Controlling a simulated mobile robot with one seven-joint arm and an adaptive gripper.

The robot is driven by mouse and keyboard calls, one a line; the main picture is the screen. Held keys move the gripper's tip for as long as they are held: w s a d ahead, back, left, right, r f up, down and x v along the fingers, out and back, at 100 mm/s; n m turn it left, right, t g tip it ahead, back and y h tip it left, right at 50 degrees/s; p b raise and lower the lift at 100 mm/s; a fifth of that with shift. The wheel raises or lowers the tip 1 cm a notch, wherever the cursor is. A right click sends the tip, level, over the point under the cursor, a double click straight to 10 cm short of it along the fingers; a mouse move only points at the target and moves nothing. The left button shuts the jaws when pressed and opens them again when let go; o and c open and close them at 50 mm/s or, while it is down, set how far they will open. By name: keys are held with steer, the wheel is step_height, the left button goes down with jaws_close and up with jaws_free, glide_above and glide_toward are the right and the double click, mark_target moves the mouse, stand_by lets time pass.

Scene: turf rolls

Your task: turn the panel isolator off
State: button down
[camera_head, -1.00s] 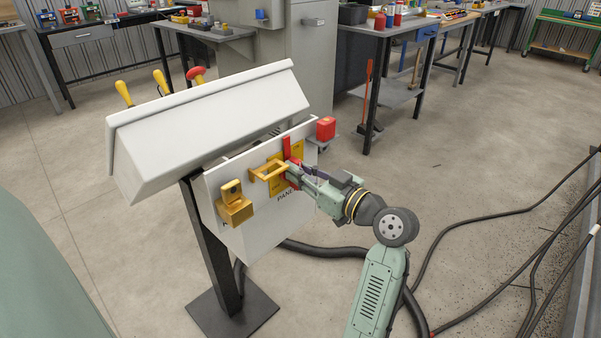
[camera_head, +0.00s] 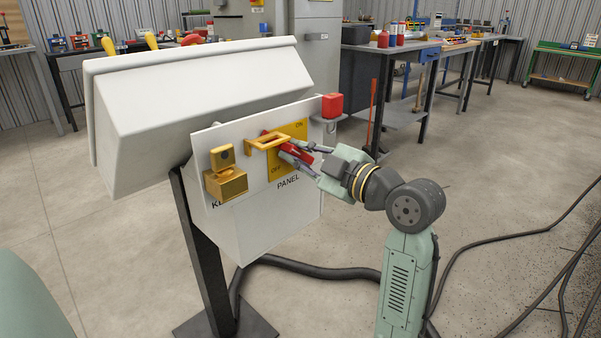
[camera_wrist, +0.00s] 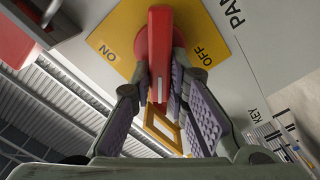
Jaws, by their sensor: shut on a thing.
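The handle lies slanted from upper left to lower right, between the two marks. My gripper (camera_head: 304,154) is shut on the handle from the right. In the wrist view the red handle (camera_wrist: 160,45) stands between my finger pads, with ON to its left and OFF to its right. A yellow bracket (camera_head: 268,141) sits just left of the handle; it also shows beyond the handle in the wrist view (camera_wrist: 163,130).
A yellow block labelled KEY (camera_head: 228,185) is on the same white panel face at left. A red block (camera_head: 332,105) rests on a small ledge at the panel's upper right. A big white sloped cover (camera_head: 200,100) overhangs the panel. Floor to the right is open, with dark cables.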

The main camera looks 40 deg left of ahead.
steer(key=shift+s+f+n+b, duration=0.1)
steer(key=shift+f+n+b, duration=0.1)
steer(key=shift+n+b, duration=1.1)
steer(key=shift+s+f+n+b, duration=0.1)
steer(key=shift+f+n+b, duration=0.15)
steer(key=shift+n+b, duration=1.05)
steer(key=shift+f+n+b, duration=0.2)
steer(key=shift+n+b, duration=1)
steer(key=shift+b, duration=0.1)
steer(key=shift+r+n, duration=0.1)
steer(key=shift+n, duration=0.2)
steer(key=c, duration=1.6)
jaws_free()
steer(key=shift+o, duration=0.2)
steer(key=s+d, duration=0.1)
steer(key=d, duration=1.1)
